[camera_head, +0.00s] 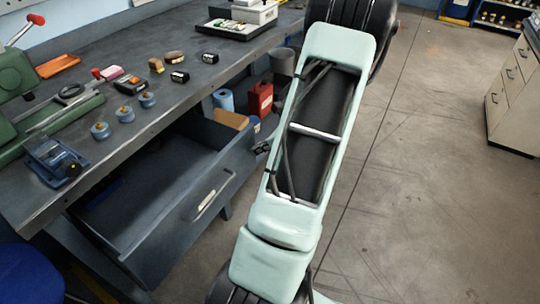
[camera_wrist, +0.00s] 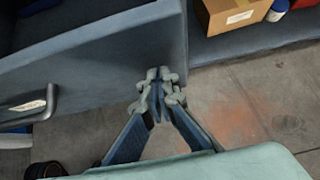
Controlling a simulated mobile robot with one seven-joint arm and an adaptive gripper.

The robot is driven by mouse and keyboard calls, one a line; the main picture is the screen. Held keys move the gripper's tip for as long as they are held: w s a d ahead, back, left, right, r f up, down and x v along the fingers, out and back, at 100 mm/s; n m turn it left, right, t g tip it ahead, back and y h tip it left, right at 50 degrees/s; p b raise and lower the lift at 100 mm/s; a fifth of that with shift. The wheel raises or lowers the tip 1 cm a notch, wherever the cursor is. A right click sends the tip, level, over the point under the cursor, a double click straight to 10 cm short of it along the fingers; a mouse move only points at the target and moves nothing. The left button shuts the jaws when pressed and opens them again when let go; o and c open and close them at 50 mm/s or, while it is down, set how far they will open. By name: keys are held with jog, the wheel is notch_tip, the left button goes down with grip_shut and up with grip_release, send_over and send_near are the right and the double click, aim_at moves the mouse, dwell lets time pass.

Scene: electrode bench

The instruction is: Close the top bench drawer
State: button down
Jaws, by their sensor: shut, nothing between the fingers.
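The top bench drawer (camera_head: 160,245) is dark blue-grey and stands pulled out from under the bench, its inside showing. Its front carries a pale handle (camera_head: 212,200). In the wrist view the drawer front (camera_wrist: 100,60) fills the upper left, with the handle (camera_wrist: 32,106) at the left edge. My gripper (camera_head: 262,148) is mostly hidden by my arm in the head view and is beside the far right end of the drawer front. In the wrist view my gripper (camera_wrist: 158,90) is shut and empty, close to that end's edge. I cannot tell whether it touches.
The bench top (camera_head: 150,115) holds a blue vise (camera_head: 52,162), small blue pots and tools. Beyond the drawer, a lower shelf holds a cardboard box (camera_wrist: 232,14) and a red can (camera_head: 260,98). The floor (camera_head: 420,200) to the right is clear up to a white cabinet (camera_head: 515,95).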

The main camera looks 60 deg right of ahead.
jog(key=w+a, duration=0.1)
jog(key=w, duration=1.7)
jog(key=shift+w+a+p, duration=0.2)
jog(key=shift+w+p, duration=0.1)
